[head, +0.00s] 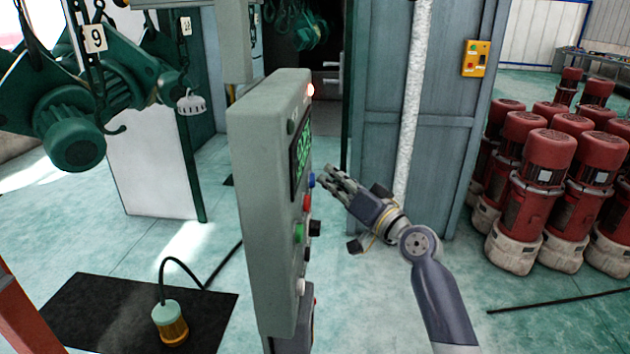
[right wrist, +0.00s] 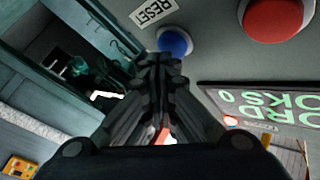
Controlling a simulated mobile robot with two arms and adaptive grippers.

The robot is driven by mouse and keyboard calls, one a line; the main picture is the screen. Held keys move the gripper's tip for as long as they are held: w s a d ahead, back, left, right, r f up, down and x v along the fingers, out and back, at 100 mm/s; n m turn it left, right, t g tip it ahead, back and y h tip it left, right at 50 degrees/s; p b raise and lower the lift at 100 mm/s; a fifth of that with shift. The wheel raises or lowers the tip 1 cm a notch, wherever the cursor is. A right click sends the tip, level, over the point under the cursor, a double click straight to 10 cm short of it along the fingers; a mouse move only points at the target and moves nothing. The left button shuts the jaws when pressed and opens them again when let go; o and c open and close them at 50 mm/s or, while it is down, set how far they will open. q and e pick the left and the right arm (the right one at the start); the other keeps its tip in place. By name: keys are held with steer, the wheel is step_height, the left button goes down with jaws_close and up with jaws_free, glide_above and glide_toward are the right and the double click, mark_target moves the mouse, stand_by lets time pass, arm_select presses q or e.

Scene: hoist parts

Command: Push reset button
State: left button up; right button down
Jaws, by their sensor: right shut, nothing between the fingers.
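A grey control box (head: 268,130) stands upright in the middle of the head view, its button face turned to the right. The blue button (head: 311,180) sits on that face, above a red button (head: 307,202) and a green one (head: 299,233). In the right wrist view the blue button (right wrist: 174,41) lies beside a label reading RESET (right wrist: 152,12). My right gripper (head: 325,174) is shut and empty, its fingertips pointing at the blue button. In the wrist view the fingertips (right wrist: 160,62) are just below the button; I cannot tell whether they touch. My left gripper is out of view.
Red motors (head: 546,160) stand grouped at the right. A blue-grey column with a yellow switch box (head: 475,58) is behind my right arm. Green hoists (head: 75,115) hang at the left.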

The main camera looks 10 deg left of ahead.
steer(key=shift+a, duration=0.4)
steer(key=shift+d, duration=0.1)
stand_by(0.5)
steer(key=shift+d+b, duration=0.45)
steer(key=shift+d, duration=0.3)
steer(key=shift+d, duration=0.1)
steer(key=d+b, duration=0.2)
steer(key=d, duration=0.2)
steer(key=shift+d, duration=0.4)
steer(key=shift+f, duration=0.1)
